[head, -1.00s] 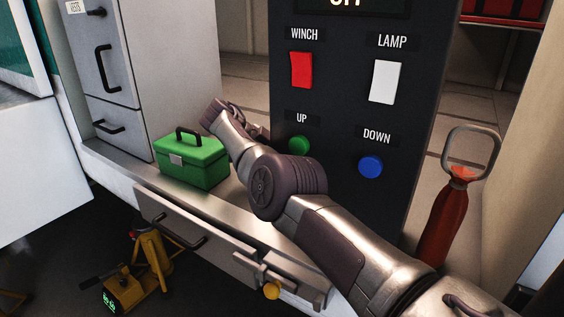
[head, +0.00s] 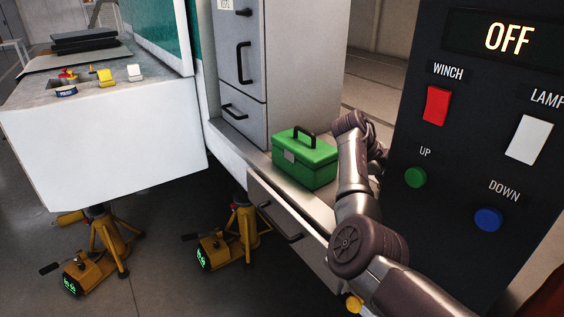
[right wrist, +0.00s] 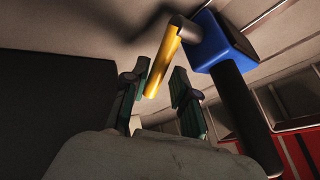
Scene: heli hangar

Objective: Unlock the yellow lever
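In the right wrist view, a yellow lever (right wrist: 163,62) hangs from a grey metal pin beside a blue block with a thick black bar. My right gripper (right wrist: 161,70) is open, with its two green-padded fingers apart. The lever's lower end shows in the gap between the fingertips; I cannot tell whether it touches them. In the head view, my right arm reaches in from the lower right, and its gripper is mostly hidden by the wrist and the black panel (head: 463,145). The lever cannot be made out there. My left gripper is not in view.
A green toolbox (head: 304,160) stands on the ledge close to my right wrist. The panel holds red and white switches and green and blue buttons. Yellow jacks (head: 107,240) stand on the floor. A white bench (head: 105,140) with small coloured items is at left.

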